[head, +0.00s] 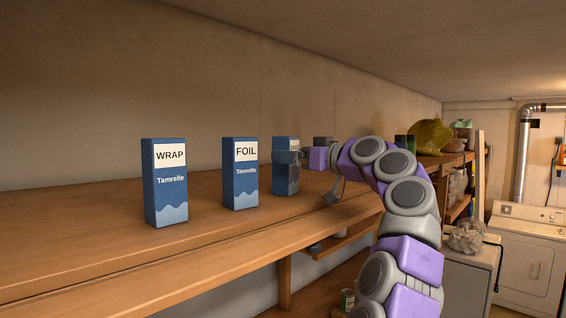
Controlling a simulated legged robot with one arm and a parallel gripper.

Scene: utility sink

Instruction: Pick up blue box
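Three blue boxes stand upright on the wooden shelf (110,245). The nearest, on the left, is the blue box labelled WRAP (166,190). The blue box labelled FOIL (241,180) is in the middle. The third blue box (286,183) is on the right, and its label is mostly hidden by my gripper. My gripper (289,157) is at the upper part of this third box, with a grey finger across its face. I cannot tell whether it touches the box or whether the fingers are closed on it.
A plain wall (90,95) runs behind the boxes. Clear shelf lies between the boxes and in front of them. Dark containers (404,143) and a yellowish bag (433,136) are farther back. A can (347,300) stands on a lower shelf. A white washer (530,255) is at the far right.

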